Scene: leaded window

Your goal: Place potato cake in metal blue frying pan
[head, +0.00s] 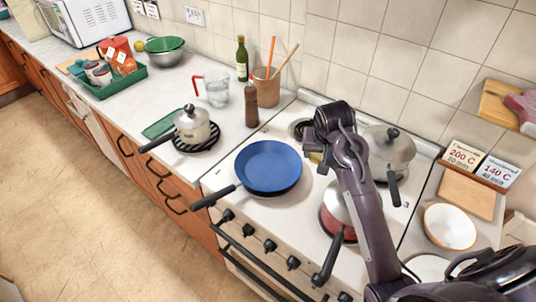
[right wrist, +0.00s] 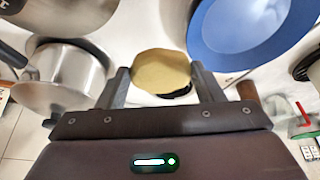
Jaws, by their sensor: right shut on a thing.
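The blue metal frying pan (head: 268,166) sits empty on the stove, its black handle pointing to the lower left. My right gripper (head: 317,160) is above the stove, just right of the pan. It is shut on the potato cake (right wrist: 160,68), a flat yellow-brown round held between the two fingers in the right wrist view. In the head view only a small yellowish edge of the cake shows, the rest hidden by the gripper. In the right wrist view the pan (right wrist: 250,28) is at the upper right, apart from the cake. My left gripper is not in view.
A lidded steel pot (head: 390,150) stands behind my right arm, and a red-based pot (head: 337,218) stands in front, partly hidden by it. A small lidded pot (head: 192,125) sits left of the stove. A pepper mill (head: 251,105) stands behind the pan.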

